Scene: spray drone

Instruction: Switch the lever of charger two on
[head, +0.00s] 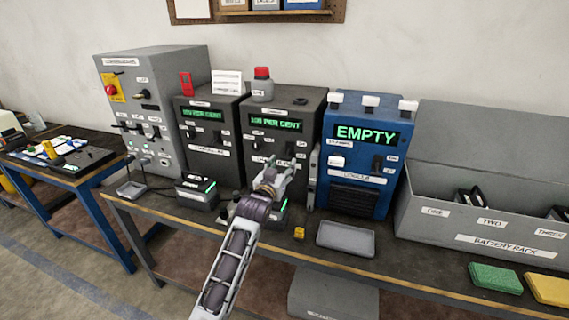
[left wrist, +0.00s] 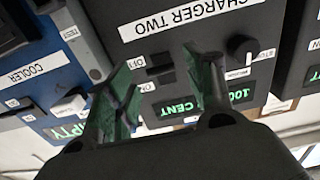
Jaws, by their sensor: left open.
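Charger two (head: 307,120) is a dark box in the middle of the bench, with a green display reading 100 per cent. The left wrist view shows its face upside down, with the CHARGER TWO label (left wrist: 197,20). Its black lever (left wrist: 160,69) sits beside the OFF label (left wrist: 137,62); which way it is set I cannot tell for sure. My left gripper (head: 275,170) is open in front of the charger's lower face and hides part of it. In the wrist view its green-padded fingers stand on either side of the lever, with no clear contact. My right gripper is not in view.
The blue cooler (head: 358,150) reading EMPTY stands right of charger two; another dark charger (head: 205,140) stands left. A black knob (left wrist: 240,48) is near one finger. A grey tray (head: 345,238) and small yellow block (head: 299,233) lie on the bench front.

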